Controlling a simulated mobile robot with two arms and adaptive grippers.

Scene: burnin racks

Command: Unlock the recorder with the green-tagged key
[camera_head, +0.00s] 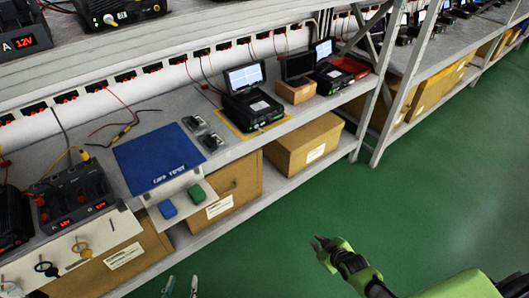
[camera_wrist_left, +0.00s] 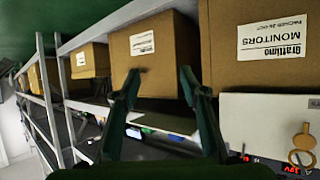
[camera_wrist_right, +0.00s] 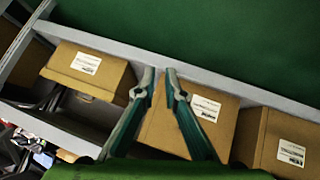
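A black recorder (camera_head: 254,110) with a lit screen stands inside a yellow outline on the grey bench. Keys hang from a pale panel at the lower left, one with a gold tag (camera_head: 81,247) and one with a black tag (camera_head: 46,268). My left gripper (camera_wrist_left: 160,74) is open and empty, at the bottom edge of the head view (camera_head: 181,284). My right gripper (camera_wrist_right: 159,72) is empty, fingertips slightly apart, over the green floor in the head view (camera_head: 317,242).
A power unit (camera_head: 76,194) with red digits stands at left. Cardboard boxes (camera_head: 304,145) fill the lower shelf. The green floor (camera_head: 430,180) at right is clear.

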